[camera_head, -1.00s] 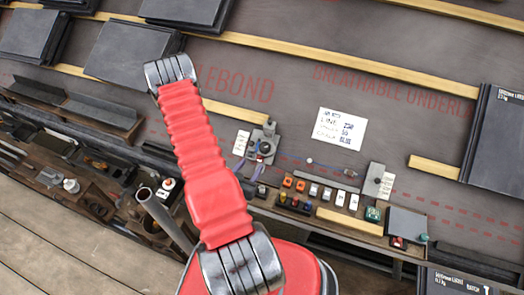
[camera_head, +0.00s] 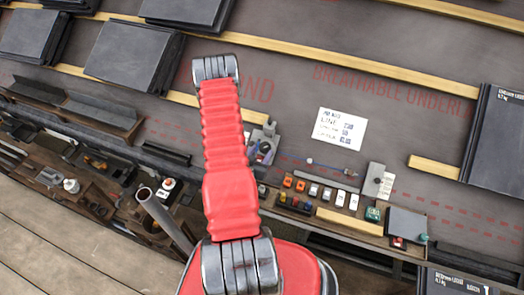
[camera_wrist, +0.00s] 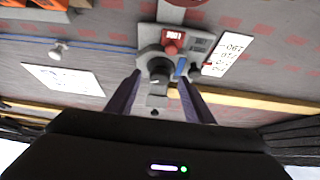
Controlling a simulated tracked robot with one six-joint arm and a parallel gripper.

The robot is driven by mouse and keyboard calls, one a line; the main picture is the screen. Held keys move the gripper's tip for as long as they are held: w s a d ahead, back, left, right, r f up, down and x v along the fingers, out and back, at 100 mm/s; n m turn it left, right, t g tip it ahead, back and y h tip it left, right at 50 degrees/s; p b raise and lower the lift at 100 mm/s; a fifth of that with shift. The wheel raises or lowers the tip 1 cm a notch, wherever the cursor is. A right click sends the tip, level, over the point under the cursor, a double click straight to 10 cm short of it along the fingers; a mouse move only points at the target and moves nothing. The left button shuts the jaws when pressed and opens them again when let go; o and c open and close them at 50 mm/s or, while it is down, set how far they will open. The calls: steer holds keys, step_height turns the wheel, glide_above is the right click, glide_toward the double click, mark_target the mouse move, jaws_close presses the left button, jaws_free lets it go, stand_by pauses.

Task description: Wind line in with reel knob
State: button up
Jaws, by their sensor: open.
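In the wrist view the grey reel unit (camera_wrist: 150,55) is ahead of my gripper (camera_wrist: 160,80). A thin blue line (camera_wrist: 100,46) runs left from the reel. In the head view the reel unit (camera_head: 263,140) stands just right of my red arm, which hides most of my gripper.
A handwritten white card (camera_head: 339,130) lies on the underlay right of the reel. A tray of small coloured parts (camera_head: 300,203) is below it. Wooden battens (camera_head: 390,70) cross the roof. Slate stacks stand at upper left (camera_head: 130,60) and right (camera_head: 495,135).

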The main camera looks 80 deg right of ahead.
steer(key=shift+x, duration=1)
steer(key=c, duration=1)
